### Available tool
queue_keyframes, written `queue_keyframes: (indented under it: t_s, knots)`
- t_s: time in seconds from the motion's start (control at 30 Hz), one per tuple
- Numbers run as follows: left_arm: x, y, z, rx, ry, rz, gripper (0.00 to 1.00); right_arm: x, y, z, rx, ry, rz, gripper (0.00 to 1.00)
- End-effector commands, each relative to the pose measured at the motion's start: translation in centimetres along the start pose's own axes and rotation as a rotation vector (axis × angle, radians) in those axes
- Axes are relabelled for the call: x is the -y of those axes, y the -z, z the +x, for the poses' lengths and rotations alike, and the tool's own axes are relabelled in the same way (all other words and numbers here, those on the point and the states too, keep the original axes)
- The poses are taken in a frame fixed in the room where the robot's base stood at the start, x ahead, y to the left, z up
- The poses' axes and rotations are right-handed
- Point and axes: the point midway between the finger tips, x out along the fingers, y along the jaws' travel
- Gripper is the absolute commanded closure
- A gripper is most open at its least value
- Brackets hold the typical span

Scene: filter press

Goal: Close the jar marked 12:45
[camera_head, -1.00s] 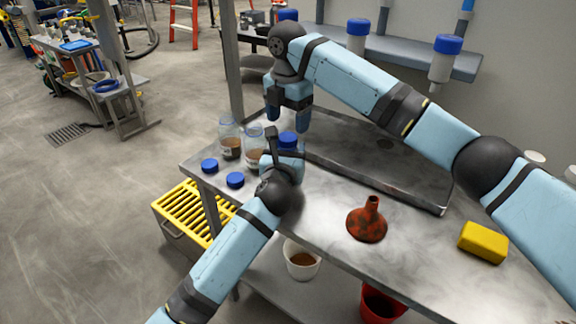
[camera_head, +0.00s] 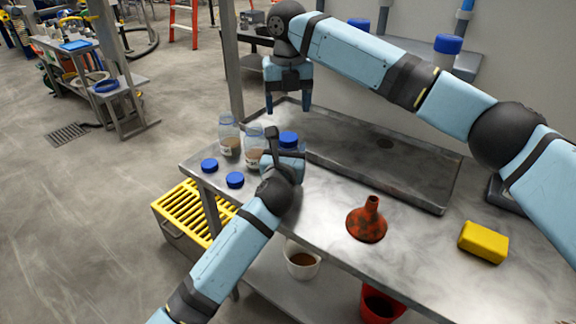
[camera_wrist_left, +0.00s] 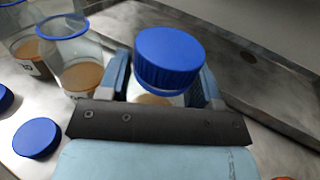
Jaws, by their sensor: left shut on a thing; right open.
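A jar with a blue lid on its mouth stands on the metal bench; the lid (camera_head: 288,138) also shows in the left wrist view (camera_wrist_left: 169,58). My left gripper (camera_head: 284,154) is shut around this jar, below the lid, and hides most of its body and any label. Whether the lid is tight I cannot tell. Two open jars with brownish contents, one (camera_head: 229,136) and another (camera_head: 254,150), stand just left of it; their labels are too small to read. My right gripper (camera_head: 289,112) is open and empty, pointing down above the lidded jar, clear of it.
Two loose blue lids, one (camera_head: 209,165) and another (camera_head: 235,180), lie at the bench's left end. A metal tray (camera_head: 385,165) lies behind the jars. A red funnel (camera_head: 367,222) and a yellow sponge-like block (camera_head: 483,242) occupy the right side, with free bench between.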

Motion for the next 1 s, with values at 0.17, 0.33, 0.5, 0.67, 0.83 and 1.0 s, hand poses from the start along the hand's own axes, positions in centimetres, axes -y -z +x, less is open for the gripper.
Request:
queue_keyframes:
  t_s: [0.17,0.33,0.5,0.67,0.83,1.0]
  knots:
    - [0.0,0.0,0.0,0.0,0.0,0.0,1.0,0.0,0.0,0.0,-0.001,0.0,-0.009,0.29]
    - [0.0,0.0,0.0,0.0,0.0,0.0,1.0,0.0,0.0,0.1,-0.001,0.0,-0.007,0.29]
    - [0.0,0.0,0.0,0.0,0.0,0.0,1.0,0.1,0.0,1.5,-0.002,0.002,-0.007,0.29]
    - [0.0,0.0,0.0,0.0,0.0,0.0,1.0,0.1,0.0,4.1,-0.003,0.002,-0.006,0.29]
    - [0.0,0.0,0.0,0.0,0.0,0.0,1.0,0.1,0.0,6.5,-0.001,0.001,-0.006,0.29]
    - [0.0,0.0,0.0,0.0,0.0,0.0,1.0,0.0,0.0,7.8,-0.001,0.0,-0.006,0.29]
